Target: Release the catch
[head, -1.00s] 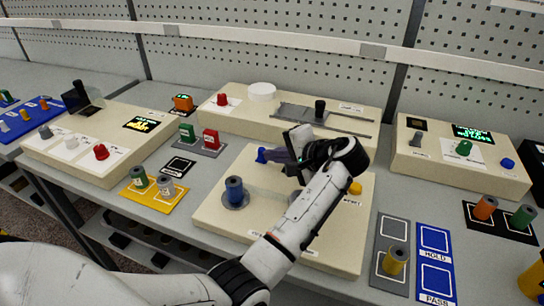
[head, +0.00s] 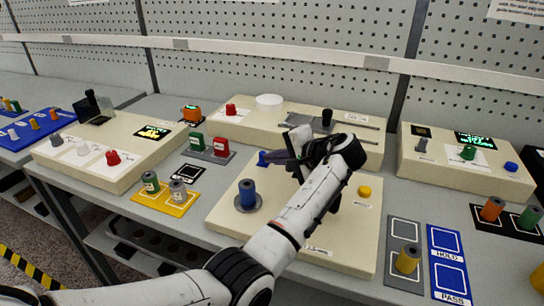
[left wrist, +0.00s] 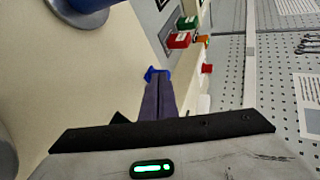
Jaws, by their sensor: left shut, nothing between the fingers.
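The small blue piece (head: 263,158), which may be the catch, stands at the back left of the cream middle box (head: 225,215). My left gripper (head: 272,157) comes over the box from the right. Its dark fingers are shut and empty, with their tips right at the blue piece. In the left wrist view the blue piece (left wrist: 157,72) shows just beyond the shut fingertips (left wrist: 157,82) and is partly hidden by them. I cannot tell whether they touch. My forearm hides part of the box. My right gripper is not in view.
A blue spool (head: 247,193) stands on a grey disc at the box's left; a yellow button (head: 364,191) is at its right. Behind is a long cream box with a slider knob (head: 327,117). Red and green blocks (head: 221,147) stand to the left.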

